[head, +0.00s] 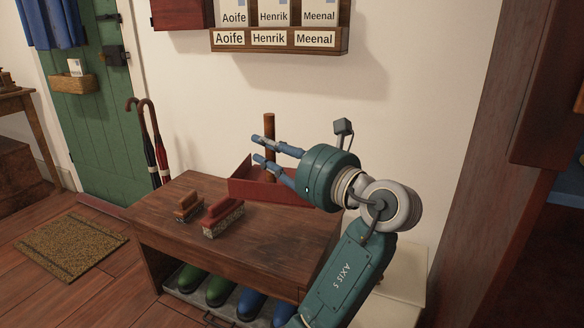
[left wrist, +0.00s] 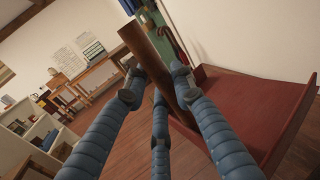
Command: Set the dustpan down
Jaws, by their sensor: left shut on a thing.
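The dustpan is a red pan (head: 243,188) with an upright brown wooden handle (head: 269,131). My left gripper (head: 258,148) is shut around the handle above the pan. The left wrist view shows the blue fingers (left wrist: 156,84) around the handle (left wrist: 146,52), with the red pan (left wrist: 250,108) to the right. The pan is over the back of the dark wooden bench (head: 285,227); I cannot tell whether it touches the bench top. My fingers and wrist hide part of the handle and pan. My right gripper is not in view.
Two brushes, a small one (head: 188,208) and a larger red-backed one (head: 222,216), sit on the bench, left and front of the pan. Boots (head: 219,288) stand on a tray under it. Umbrellas (head: 155,145) lean at the wall. A name-labelled rack (head: 278,49) hangs above.

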